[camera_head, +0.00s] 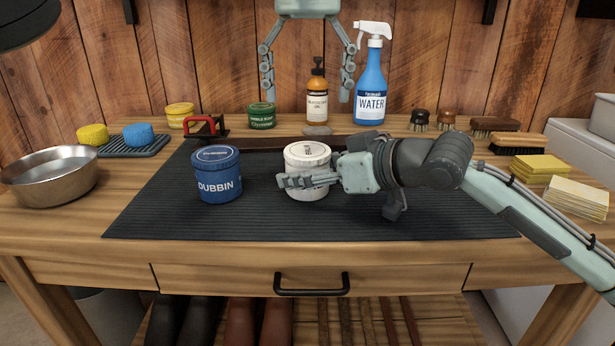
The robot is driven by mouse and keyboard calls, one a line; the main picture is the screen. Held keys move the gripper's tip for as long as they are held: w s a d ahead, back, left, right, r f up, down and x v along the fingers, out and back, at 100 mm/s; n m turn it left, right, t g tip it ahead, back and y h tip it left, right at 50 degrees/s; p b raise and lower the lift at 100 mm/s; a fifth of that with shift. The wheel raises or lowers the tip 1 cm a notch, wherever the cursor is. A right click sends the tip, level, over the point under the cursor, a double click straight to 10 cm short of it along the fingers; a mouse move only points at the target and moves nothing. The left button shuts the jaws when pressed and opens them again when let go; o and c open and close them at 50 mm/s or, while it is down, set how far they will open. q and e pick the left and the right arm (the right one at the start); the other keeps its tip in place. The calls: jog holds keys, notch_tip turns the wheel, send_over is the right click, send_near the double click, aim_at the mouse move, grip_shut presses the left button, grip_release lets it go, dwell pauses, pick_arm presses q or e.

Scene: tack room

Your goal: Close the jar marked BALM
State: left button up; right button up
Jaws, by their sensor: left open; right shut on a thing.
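A white jar (304,160) stands on the dark mat, right of a blue jar marked DUBBIN (217,175). Its main label is hidden behind my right gripper's fingers, so I cannot read BALM on it. A white top with a small dark mark shows on it; I cannot tell whether this is a fully seated lid. My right gripper (305,181) comes in from the right and is shut on the white jar's body. My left gripper (308,97) is open and empty, pointing down, high above and behind the white jar. The blue jar has a blue top on it.
A dark ribbed mat (150,215) covers the table's middle. Behind it are a grey flat oval (317,130), a green tin (261,115), an amber bottle (317,100) and a blue WATER spray bottle (370,85).

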grip_shut()
pick_arm(q)
jog(key=n, duration=0.5)
jog(key=shift+n, duration=0.4)
jog(key=n, duration=0.7)
jog(key=shift+n, duration=0.3)
jog(key=n, duration=0.7)
jog(key=shift+n, duration=0.3)
jog(key=n, duration=0.7)
jog(key=shift+n, duration=0.3)
jog(key=n, duration=1.4)
jog(key=shift+n, duration=0.4)
jog(key=n, duration=0.6)
